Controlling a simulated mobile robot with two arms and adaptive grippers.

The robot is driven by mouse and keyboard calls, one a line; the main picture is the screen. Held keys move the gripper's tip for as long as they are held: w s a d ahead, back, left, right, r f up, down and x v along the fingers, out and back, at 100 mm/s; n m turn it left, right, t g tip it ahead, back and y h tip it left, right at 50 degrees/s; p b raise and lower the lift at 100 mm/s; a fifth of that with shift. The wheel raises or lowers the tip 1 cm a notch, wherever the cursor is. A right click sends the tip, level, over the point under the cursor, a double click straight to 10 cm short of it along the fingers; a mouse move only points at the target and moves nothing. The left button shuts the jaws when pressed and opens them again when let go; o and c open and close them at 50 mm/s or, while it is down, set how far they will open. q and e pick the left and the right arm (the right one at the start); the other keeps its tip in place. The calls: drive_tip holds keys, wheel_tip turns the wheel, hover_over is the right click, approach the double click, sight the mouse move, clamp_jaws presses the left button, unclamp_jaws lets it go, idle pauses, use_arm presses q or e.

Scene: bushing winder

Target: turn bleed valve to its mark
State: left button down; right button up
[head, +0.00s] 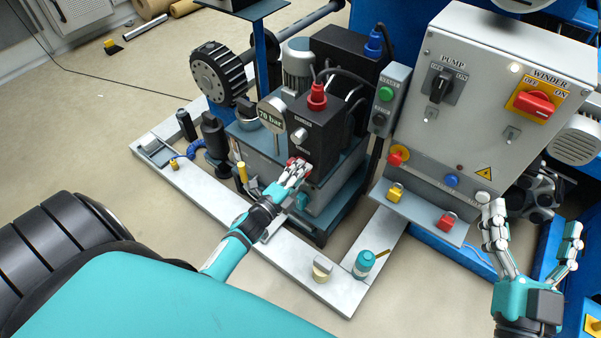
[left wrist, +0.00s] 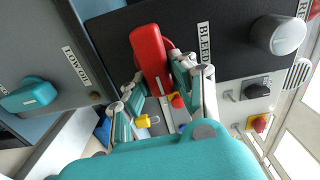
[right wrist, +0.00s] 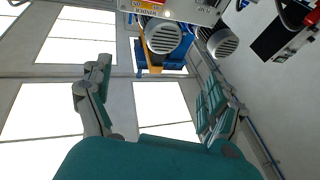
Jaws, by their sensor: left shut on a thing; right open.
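The bleed valve's red handle (left wrist: 149,58) shows in the left wrist view next to the BLEED label (left wrist: 204,42) on the black block. In the head view a bit of the red handle (head: 295,160) shows low on the black block (head: 318,128). My left gripper (head: 298,172) is shut on the red handle, with its fingers on either side of it; the fingers hide part of it in the head view. The left gripper also shows in the left wrist view (left wrist: 165,88). Any mark for the valve cannot be made out. My right gripper (head: 535,238) is open and empty at the lower right.
A gauge reading 70 bar (head: 272,113) stands left of the block. The grey control cabinet (head: 480,85) with PUMP and WINDER switches is to the right. A teal lever (left wrist: 30,97) by a LOW OIL label is near my left gripper.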

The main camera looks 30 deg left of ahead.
use_arm(q)
drive_tip(key=shift+f+m, duration=0.15)
drive_tip(key=shift+m, duration=0.15)
idle(0.4)
drive_tip(key=c, duration=1.1)
unclamp_jaws()
drive_tip(key=shift+s, duration=0.15)
drive_tip(key=s, duration=0.8)
drive_tip(key=s+a, duration=0.1)
drive_tip(key=s, duration=0.2)
drive_tip(key=shift+s, duration=0.4)
